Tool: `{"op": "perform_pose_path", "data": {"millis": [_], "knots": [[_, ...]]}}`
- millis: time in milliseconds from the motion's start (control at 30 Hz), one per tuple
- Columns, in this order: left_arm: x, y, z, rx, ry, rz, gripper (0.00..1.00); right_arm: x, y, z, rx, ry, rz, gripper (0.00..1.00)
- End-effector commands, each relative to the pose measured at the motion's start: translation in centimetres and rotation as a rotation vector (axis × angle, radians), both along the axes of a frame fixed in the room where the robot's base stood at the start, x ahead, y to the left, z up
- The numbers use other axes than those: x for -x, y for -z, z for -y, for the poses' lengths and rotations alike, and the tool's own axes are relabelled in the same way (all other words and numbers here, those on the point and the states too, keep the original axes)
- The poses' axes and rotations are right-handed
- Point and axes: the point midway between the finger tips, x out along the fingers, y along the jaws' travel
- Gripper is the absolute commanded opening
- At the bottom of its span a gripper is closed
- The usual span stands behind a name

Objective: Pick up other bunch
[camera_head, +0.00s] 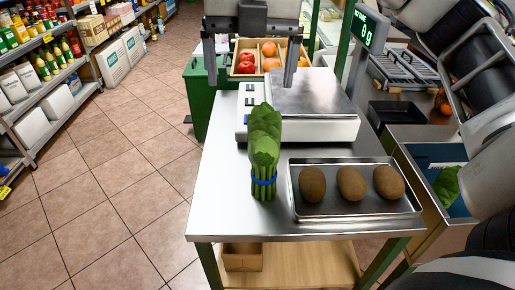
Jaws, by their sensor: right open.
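A green leafy bunch (264,140) with a blue band round its stems is on the steel table, left of the metal tray and in front of the scale. Part of other green leaves (447,187) shows in a blue-lined bin (458,208) at the right; my arm hides some of that bin. My right gripper (250,87) is at the top middle, its two fingers wide apart with nothing held between them. It appears above and beyond the banded bunch. My left gripper is not in view.
A metal tray (355,213) holds three brown oval items. A scale (315,95) with a green-lit display (367,30) stands behind. A wooden crate (259,44) of apples and oranges is at the back. Shelves (55,95) line the left; the tiled floor between is clear.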

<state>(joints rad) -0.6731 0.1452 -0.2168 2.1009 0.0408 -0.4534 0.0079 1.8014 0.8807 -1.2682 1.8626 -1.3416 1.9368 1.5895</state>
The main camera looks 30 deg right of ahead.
Motion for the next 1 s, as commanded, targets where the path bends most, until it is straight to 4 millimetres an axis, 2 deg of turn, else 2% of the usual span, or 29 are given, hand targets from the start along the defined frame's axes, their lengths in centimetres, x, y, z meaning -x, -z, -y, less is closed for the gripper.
{"op": "perform_pose_path", "data": {"millis": [67,167,400,533,633,867,1000], "knots": [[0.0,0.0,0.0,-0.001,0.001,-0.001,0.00,-0.1,-1.3,1.7,0.056,0.068,0.032,0.89],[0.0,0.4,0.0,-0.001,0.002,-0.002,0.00,-0.1,-1.2,2.6,0.085,0.105,0.045,0.89],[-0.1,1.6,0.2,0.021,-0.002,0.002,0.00,-0.6,3.8,3.1,0.087,0.105,0.040,0.89],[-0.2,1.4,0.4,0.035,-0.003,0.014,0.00,-0.9,6.3,3.3,0.086,0.104,0.040,0.89],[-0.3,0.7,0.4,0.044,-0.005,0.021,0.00,-1.1,7.4,3.5,0.087,0.106,0.044,0.89],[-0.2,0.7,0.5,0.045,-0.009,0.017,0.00,-1.3,9.0,3.6,0.086,0.104,0.044,0.89],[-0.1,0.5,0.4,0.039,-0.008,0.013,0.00,-1.5,10.8,4.0,0.087,0.103,0.043,0.89]]}}
